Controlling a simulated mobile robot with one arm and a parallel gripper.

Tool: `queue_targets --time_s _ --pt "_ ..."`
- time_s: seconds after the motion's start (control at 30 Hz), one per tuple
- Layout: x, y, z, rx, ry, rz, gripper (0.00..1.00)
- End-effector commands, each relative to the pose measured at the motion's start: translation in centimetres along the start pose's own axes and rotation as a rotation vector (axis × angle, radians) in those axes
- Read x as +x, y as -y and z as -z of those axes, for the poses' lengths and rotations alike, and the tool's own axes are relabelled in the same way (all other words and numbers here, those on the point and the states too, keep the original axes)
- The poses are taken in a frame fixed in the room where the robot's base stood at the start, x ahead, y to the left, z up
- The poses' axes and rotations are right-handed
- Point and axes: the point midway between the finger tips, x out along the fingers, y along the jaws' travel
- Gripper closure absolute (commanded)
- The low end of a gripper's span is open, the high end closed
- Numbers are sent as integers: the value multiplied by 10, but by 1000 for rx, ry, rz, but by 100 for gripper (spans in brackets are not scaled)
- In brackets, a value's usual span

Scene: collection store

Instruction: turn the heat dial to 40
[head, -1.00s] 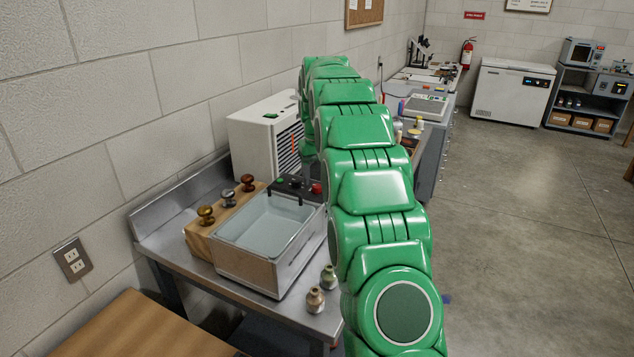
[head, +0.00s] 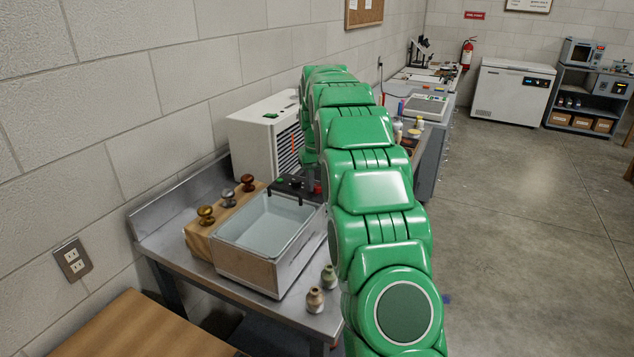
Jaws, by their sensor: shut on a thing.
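My gripper (head: 308,174) shows only as a small grey piece below the far end of my green arm, low over a black control panel (head: 291,186). It is shut on what appears to be the heat dial, but its fingertips and the dial are too small and too covered to make out. A green knob (head: 281,180) and a red knob (head: 317,187) show on or by the panel. No scale or number can be read.
A white vented unit (head: 262,140) stands behind the panel, close to my arm. Two small bottles (head: 315,299) stand at the steel bench's front corner. The floor at right is clear.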

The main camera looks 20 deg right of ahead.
Motion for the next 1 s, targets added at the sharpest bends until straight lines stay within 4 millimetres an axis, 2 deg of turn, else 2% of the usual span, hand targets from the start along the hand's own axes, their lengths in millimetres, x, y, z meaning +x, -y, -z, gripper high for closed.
queue_targets --time_s 0.37,1.0 --pt "-1 0 0 141 -1 0 99" --pt "-1 0 0 722 -2 0 99"
